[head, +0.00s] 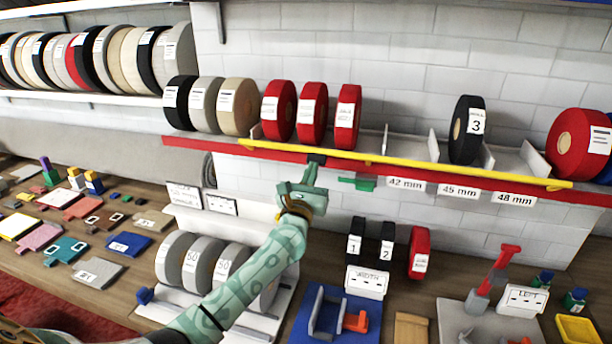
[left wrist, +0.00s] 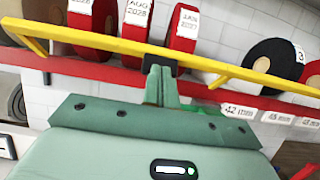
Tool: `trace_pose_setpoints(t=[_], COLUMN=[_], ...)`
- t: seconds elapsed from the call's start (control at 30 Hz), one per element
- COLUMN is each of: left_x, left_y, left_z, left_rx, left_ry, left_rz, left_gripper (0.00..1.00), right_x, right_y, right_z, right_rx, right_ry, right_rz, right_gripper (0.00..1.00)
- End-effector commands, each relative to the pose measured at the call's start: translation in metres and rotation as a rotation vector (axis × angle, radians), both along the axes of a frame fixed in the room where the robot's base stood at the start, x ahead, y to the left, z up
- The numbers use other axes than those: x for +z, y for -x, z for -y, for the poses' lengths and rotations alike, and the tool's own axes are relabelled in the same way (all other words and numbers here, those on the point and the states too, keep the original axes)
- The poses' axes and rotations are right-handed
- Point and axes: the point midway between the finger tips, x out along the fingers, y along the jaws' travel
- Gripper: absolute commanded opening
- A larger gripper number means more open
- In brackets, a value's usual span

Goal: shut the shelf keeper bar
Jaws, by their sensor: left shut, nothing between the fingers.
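The yellow keeper bar (head: 450,169) runs along the front of the red-edged shelf (head: 205,146), below the rolls. In the left wrist view the bar (left wrist: 110,42) crosses the picture, with short bent yellow arms on it. My left gripper (head: 316,160) is shut and empty, just at the bar's lower edge left of its middle. In the left wrist view its dark fingertips (left wrist: 160,66) overlap the bar and shelf edge; I cannot tell whether they touch the bar. My right gripper is not in view.
Red rolls (head: 312,113) and a black roll (head: 468,130) stand on the shelf between dividers. A green piece (head: 357,182) sits under the shelf edge. Below are grey rolls (head: 176,258), a blue tray (head: 300,322) and a red-handled tool (head: 497,275). The wall between shelf and bench is mostly clear.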

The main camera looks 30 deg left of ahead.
Motion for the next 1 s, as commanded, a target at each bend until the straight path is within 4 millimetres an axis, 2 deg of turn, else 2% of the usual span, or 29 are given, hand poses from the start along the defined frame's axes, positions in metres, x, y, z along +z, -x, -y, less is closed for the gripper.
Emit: trace_pose_setpoints(t=[0.1, 0.43, 0.8, 1.0], left_x=[0.015, 0.045, 0.065, 0.068], left_y=[-0.004, -0.015, -0.032, -0.036], left_z=[-0.001, -0.003, -0.007, -0.008], left_rx=[0.001, 0.000, 0.000, 0.000], left_ry=[0.002, 0.001, 0.002, 0.002], left_rz=[0.004, 0.004, 0.002, 0.001], left_gripper=[0.00, 0.00, 0.00, 0.00], right_x=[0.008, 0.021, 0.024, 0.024], right_y=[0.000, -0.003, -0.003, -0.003], right_z=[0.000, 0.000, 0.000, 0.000], right_rx=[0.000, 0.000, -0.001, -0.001], right_ry=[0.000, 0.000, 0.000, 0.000], right_rz=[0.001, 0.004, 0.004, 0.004], right_gripper=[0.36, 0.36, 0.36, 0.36])
